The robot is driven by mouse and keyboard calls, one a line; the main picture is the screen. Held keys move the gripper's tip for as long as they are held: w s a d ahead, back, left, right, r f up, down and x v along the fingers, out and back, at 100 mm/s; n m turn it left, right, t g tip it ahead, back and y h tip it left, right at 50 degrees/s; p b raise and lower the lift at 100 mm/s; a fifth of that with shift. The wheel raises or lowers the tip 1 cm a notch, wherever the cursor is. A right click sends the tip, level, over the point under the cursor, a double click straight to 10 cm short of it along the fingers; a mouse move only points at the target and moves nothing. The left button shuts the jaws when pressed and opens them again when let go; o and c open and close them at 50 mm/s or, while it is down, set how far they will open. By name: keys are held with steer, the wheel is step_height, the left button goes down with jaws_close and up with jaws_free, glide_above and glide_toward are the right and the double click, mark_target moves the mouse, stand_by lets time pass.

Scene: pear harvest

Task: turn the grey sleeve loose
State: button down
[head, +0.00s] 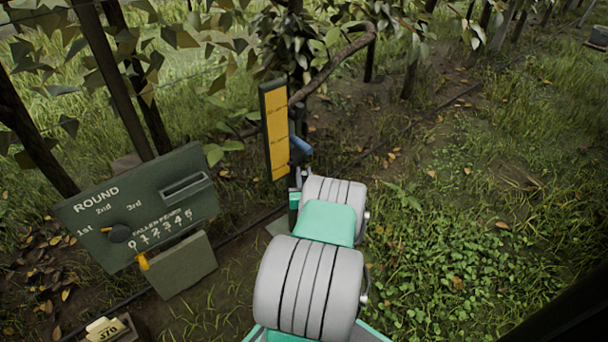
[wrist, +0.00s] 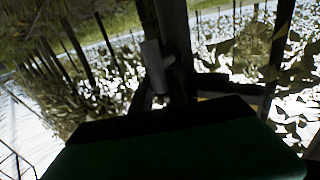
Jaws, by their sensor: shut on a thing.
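My gripper (head: 297,186) is at the foot of the yellow-faced upright board in the head view, mostly hidden behind my own arm. In the wrist view my gripper (wrist: 162,100) is a dark shape around the lower end of a pale grey cylinder, which I take for the grey sleeve (wrist: 152,60). The sleeve stands close against a dark post, with a short stub on its right side. My gripper is shut on it, though the contact itself is too dark to see. A blue fitting (head: 301,148) sits just above my gripper in the head view.
The yellow-faced board (head: 275,130) stands beside my gripper. A green panel marked ROUND (head: 90,225), with a dial and slot, stands to the left. A small box (head: 182,268) is below it. A branch (head: 335,65) arches above. Open grass lies to the right.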

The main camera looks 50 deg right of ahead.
steer(key=shift+r+p, duration=0.15)
steer(key=shift+p, duration=0.25)
steer(key=shift+d+r+m+g+p, duration=0.15)
steer(key=shift+m+g+p, duration=0.15)
steer(key=shift+m+p, duration=0.35)
steer(key=shift+d+m+y+p, duration=0.15)
steer(key=shift+m+y+p, duration=0.35)
steer(key=shift+p, duration=0.6)
steer(key=shift+s+d+m+g+y+p, duration=0.1)
steer(key=shift+d+m+g+y+p, duration=0.1)
steer(key=shift+m+g+y+p, duration=0.5)
steer(key=shift+s+d+f+m+y+p, duration=0.15)
steer(key=shift+d+f+m+y, duration=0.3)
steer(key=shift+m+y, duration=0.85)
steer(key=shift+d+f+m+y+p, duration=0.15)
steer(key=shift+f+m+y, duration=0.55)
steer(key=shift+m+y, duration=0.6)
steer(key=shift+s+d+f+m+y+p, duration=0.2)
steer(key=shift+f+m+y, duration=0.35)
steer(key=shift+m+y, duration=0.75)
steer(key=shift+w, duration=0.15)
